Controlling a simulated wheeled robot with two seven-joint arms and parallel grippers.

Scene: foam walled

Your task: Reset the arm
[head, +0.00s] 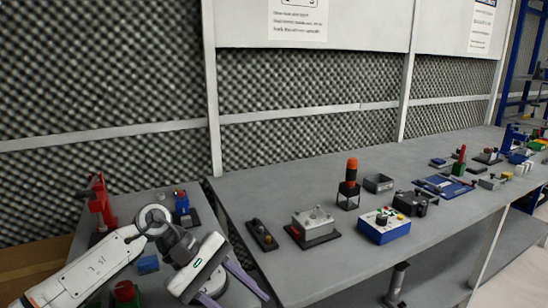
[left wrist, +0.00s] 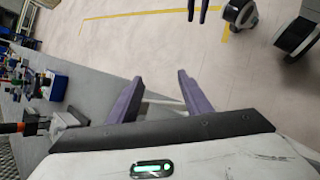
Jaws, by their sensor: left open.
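My left arm (head: 100,262) reaches in from the lower left of the head view. My left gripper (head: 240,300) is over the gap between the two benches, pointing down and right. In the left wrist view its two purple fingers (left wrist: 160,78) are spread apart with nothing between them. The head view does not show my right arm.
A long grey bench (head: 265,200) carries a grey box (head: 314,226), a blue box (head: 384,228) and an orange-topped device (head: 350,180). A smaller left bench (head: 75,240) holds a red device (head: 101,200) and a blue block (head: 148,264). Open floor (left wrist: 130,40) shows in the left wrist view.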

